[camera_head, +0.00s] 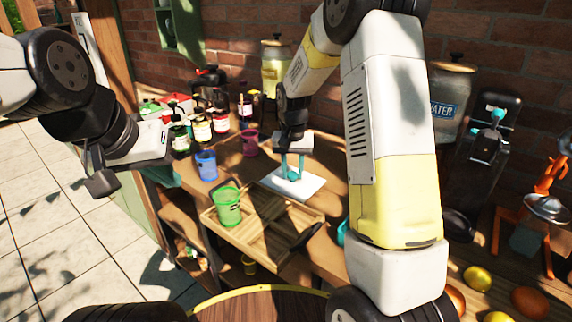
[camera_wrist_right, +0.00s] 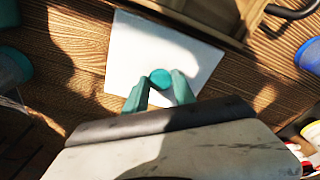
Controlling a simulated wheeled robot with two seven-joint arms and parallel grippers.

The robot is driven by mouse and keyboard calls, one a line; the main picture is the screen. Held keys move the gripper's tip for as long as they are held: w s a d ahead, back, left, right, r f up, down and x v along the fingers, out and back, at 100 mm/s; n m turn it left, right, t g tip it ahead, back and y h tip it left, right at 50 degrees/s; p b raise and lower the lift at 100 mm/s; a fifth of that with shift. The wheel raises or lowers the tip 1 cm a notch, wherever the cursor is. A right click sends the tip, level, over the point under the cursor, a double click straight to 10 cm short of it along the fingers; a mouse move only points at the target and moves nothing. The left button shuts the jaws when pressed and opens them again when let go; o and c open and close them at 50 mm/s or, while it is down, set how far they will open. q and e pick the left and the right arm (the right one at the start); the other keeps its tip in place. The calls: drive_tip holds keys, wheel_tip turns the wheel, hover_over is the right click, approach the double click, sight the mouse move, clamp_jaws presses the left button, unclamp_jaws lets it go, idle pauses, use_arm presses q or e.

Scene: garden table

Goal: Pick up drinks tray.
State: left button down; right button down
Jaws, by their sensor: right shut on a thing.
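The wooden drinks tray (camera_head: 268,237) lies on the table's front part, with slats and a dark handle at its right end. A green cup (camera_head: 228,207) stands on its left part. The tray's edge and dark handle also show at the top of the wrist view (camera_wrist_right: 232,22). My right gripper (camera_head: 291,172) is behind the tray, pointing down and shut on a small round teal knob (camera_wrist_right: 160,78) over a white square board (camera_wrist_right: 135,50). Whether the knob is fixed to the board is unclear. My left gripper (camera_head: 100,180) hangs left of the table, away from the tray; its opening is unclear.
A blue cup (camera_head: 206,165) and a magenta cup (camera_head: 250,142) stand behind the tray. Several bottles (camera_head: 202,130) crowd the back left. A water dispenser (camera_head: 446,105) stands at the back right. Oranges and lemons (camera_head: 478,279) lie at the right front.

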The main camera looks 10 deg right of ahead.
drive_tip(key=shift+f, duration=0.2)
drive_tip(key=shift+f, duration=0.1)
drive_tip(key=c, duration=1)
unclamp_jaws()
drive_tip(key=shift+c, duration=0.2)
